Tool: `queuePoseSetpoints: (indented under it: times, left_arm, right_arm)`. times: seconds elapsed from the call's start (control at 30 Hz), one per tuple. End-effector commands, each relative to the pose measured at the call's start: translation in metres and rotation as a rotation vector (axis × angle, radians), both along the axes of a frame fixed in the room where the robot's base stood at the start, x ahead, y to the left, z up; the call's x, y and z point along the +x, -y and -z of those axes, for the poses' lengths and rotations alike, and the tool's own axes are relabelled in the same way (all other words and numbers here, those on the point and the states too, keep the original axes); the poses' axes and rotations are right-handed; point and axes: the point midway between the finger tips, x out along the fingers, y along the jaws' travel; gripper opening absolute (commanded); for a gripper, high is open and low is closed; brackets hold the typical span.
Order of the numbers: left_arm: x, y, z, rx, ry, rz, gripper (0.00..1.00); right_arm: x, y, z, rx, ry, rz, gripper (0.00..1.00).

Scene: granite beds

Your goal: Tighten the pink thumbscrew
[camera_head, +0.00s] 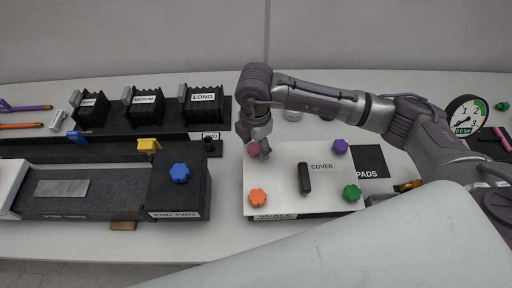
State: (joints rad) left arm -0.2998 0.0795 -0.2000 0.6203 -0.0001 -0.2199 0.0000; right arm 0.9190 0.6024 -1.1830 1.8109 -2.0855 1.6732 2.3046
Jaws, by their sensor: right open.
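The pink thumbscrew (253,149) sits at the far left corner of the white cover plate (280,179). My right gripper (259,149) points down over that corner, with its fingers at the thumbscrew and partly hiding it. The gripper is open; I cannot tell whether a finger touches the screw. My right arm reaches in from the right, above the plate. My left gripper is out of view.
The cover also carries purple (340,146), green (352,193) and orange (258,198) thumbscrews and a black handle (304,178). A granite bed with a blue knob (180,173) stands left.

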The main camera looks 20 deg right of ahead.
Motion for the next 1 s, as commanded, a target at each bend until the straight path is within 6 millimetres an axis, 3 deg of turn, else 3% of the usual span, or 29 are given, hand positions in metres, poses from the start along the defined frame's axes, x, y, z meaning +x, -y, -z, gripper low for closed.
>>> queuePoseSetpoints:
  times: [0.17,0.67,1.0]
  left_arm:
    - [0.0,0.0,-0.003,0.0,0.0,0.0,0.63]
    - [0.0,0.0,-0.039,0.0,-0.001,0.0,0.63]
    - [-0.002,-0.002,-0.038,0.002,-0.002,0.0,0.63]
  right_arm:
    - [0.0,0.0,-0.004,0.0,0.001,-0.001,0.63]
    - [0.0,0.0,-0.06,0.001,0.001,-0.002,0.63]
    - [0.0,0.0,-0.061,0.001,0.001,-0.001,0.63]
